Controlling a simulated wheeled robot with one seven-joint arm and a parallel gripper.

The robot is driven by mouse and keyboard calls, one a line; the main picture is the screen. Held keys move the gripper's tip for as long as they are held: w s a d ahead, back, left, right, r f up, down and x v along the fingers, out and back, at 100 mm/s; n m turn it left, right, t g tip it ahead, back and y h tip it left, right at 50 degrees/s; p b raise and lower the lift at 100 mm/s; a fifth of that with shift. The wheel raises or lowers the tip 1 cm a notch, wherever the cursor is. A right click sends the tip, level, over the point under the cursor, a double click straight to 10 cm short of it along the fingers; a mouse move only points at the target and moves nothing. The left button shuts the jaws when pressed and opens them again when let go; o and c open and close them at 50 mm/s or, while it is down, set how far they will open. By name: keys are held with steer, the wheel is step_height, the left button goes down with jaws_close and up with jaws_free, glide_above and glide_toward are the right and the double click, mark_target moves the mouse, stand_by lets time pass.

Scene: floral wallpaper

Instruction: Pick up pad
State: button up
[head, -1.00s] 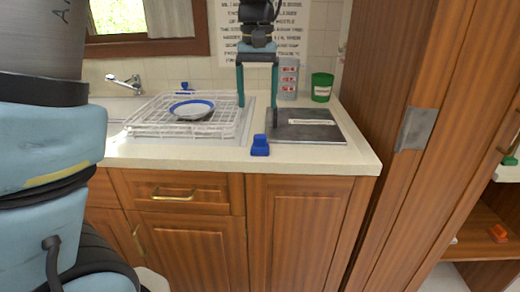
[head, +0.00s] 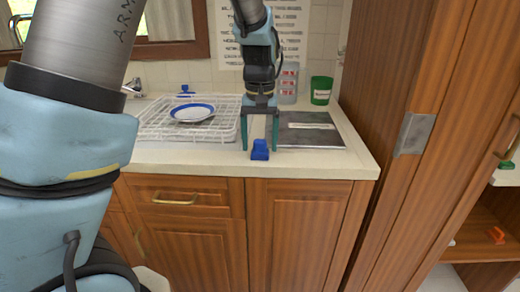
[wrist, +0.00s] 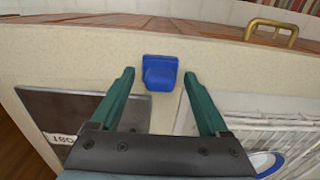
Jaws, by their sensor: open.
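A small blue block (head: 260,150), which looks like the pad, sits on the counter near its front edge. It also shows in the wrist view (wrist: 160,72), upper middle. My gripper (head: 260,149) is open and empty, pointing down at the counter. In the head view its two green fingers stand to the left and right of the blue block. In the wrist view the fingertips (wrist: 159,76) are on either side of the block with gaps between. I cannot tell exactly how high the tips are above the counter.
A white wire dish rack (head: 160,130) with a blue-rimmed plate (head: 192,112) stands to the left. A dark labelled board (head: 310,139) lies to the right. A green cup (head: 321,90) is behind it. A tall wooden cabinet (head: 390,90) borders the counter's right side.

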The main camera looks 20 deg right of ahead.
mark_target(260, 140)
jaws_close()
steer(key=shift+r+b, duration=0.55)
steer(key=shift+r, duration=4.45)
